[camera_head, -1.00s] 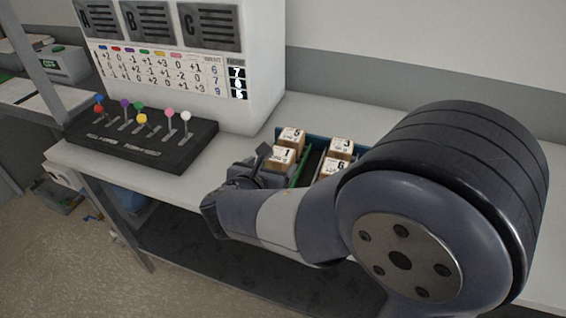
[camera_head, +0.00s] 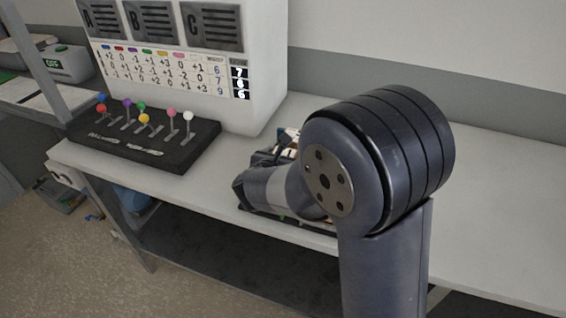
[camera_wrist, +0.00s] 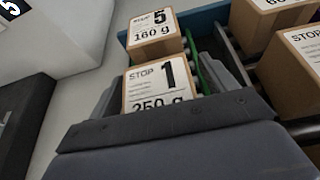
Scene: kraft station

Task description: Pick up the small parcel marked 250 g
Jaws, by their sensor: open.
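In the wrist view, the small brown parcel (camera_wrist: 159,88) has a white label reading STOP 1 and 250 g. The lower edge of its label is cut off by the dark front bar of my gripper (camera_wrist: 160,76). My gripper is open, with one finger to the left of the parcel and the other to its right. I cannot tell whether either finger touches it. In the head view, my arm hides this parcel and my gripper's fingers.
A parcel marked STOP 5, 160 g (camera_wrist: 154,33) stands just behind it. A lever box (camera_head: 145,141) is at left; the bench's right side (camera_head: 500,190) is clear.

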